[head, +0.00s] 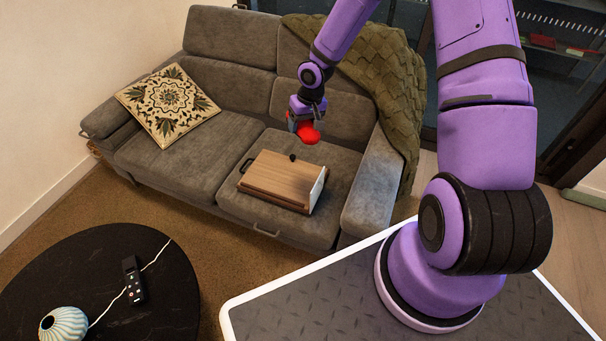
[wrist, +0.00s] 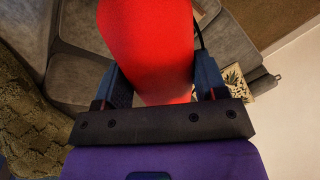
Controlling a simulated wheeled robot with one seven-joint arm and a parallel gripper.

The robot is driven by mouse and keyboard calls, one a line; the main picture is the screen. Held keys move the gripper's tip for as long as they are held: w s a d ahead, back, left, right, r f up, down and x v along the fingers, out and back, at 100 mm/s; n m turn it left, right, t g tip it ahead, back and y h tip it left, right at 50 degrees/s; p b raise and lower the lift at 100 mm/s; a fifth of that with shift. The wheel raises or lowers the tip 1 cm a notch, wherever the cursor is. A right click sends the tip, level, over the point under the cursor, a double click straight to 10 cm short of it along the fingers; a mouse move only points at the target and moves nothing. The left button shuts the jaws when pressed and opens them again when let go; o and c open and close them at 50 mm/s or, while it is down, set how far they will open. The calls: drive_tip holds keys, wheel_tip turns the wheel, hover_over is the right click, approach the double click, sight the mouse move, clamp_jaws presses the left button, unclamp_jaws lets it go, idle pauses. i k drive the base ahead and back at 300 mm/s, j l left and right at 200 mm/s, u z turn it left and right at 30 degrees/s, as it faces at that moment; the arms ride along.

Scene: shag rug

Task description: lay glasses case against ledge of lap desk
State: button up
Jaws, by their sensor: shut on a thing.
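A red glasses case (head: 308,133) is held in my gripper (head: 305,118), above the right seat of the sofa. In the wrist view the red case (wrist: 148,45) fills the space between the two fingers of my gripper (wrist: 165,88), which are shut on its sides. The lap desk (head: 285,178), with a wood top, rests on the right seat cushion. The case is in the air above and behind the desk's far right part, apart from it. A light strip (head: 318,188) runs along the desk's right edge; I cannot tell whether it is the ledge.
A small black knob-like thing (head: 292,157) is on the desk's far part. The grey sofa (head: 165,160) holds a patterned cushion (head: 168,104) and a green knitted throw (head: 395,90) at right. A round black table (head: 80,270) with a remote (head: 133,280) stands front left.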

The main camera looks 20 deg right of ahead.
sight(276, 187)
drive_tip(key=i+l, duration=0.15)
drive_tip(key=l, duration=0.15)
drive_tip(key=i+l, duration=0.2)
drive_tip(key=l, duration=0.15)
drive_tip(key=i+l+u, duration=0.15)
drive_tip(key=l, duration=0.2)
drive_tip(key=l+u, duration=0.1)
drive_tip(key=l, duration=0.25)
drive_tip(key=k+u, duration=0.2)
drive_tip(key=u, duration=0.2)
